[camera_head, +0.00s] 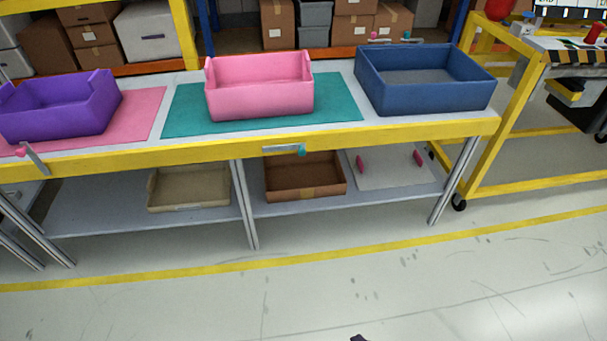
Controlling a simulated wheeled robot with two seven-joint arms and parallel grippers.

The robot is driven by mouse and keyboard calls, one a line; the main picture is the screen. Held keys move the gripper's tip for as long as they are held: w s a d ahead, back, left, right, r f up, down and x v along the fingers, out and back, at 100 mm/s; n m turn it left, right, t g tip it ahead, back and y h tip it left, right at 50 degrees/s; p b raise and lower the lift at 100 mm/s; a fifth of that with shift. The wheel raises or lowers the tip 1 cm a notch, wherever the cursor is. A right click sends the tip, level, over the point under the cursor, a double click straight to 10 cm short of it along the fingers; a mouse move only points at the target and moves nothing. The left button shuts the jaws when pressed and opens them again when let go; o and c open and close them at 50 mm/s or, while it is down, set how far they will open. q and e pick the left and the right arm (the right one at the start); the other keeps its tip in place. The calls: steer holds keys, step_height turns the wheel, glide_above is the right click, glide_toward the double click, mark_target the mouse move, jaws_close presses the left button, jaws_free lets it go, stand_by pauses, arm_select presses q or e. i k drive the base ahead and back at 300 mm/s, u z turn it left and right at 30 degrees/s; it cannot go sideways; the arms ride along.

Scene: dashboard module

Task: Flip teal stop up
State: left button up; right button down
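A stop with a grey bar and a teal end (301,150) is on the yellow front edge of the table, below the pink bin. Its bar lies flat along the edge, with the teal end at the right. Another small teal-tipped piece (406,35) shows at the table's back edge, behind the blue bin; it is too small to make out its pose well. Neither of my grippers is in view.
A pink-tipped stop (35,158) stands tilted at the front left edge. Purple (60,105), pink (259,88) and blue (425,95) bins stand on the table (140,135). A yellow-framed cart (510,100) is at the right. The floor in front is clear.

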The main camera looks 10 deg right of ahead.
mark_target(301, 147)
steer(key=u, duration=1.05)
steer(key=i, duration=0.7)
steer(key=z, duration=1.1)
